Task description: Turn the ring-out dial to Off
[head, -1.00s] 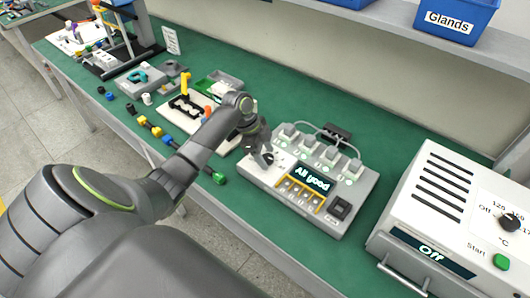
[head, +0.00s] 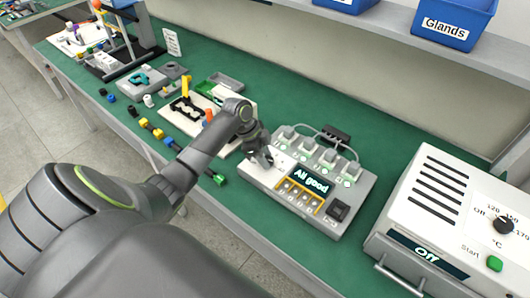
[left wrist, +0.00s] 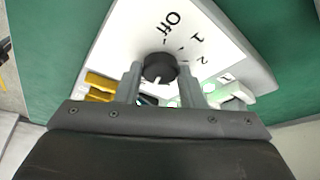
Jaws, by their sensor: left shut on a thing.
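The grey test unit (head: 272,180) stands on the green bench, with a lit screen (head: 310,182) that reads "All good". Its round black dial (left wrist: 160,66) shows in the left wrist view, on a white panel (left wrist: 140,30) marked Off, 1 and 2. My left gripper (head: 262,158) reaches down to the unit's left end; in its wrist view the gripper (left wrist: 160,82) has a finger on each side of the dial and is shut on it. A small white mark shows on the dial's near side. I cannot tell which label it points to. My right gripper is out of view.
Several grey plugs (head: 327,156) with cables stand along the unit's back, and a black switch (head: 338,210) is at its right. A white oven (head: 455,200) showing "Off" stands to the right. Fixtures and small coloured parts lie to the left.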

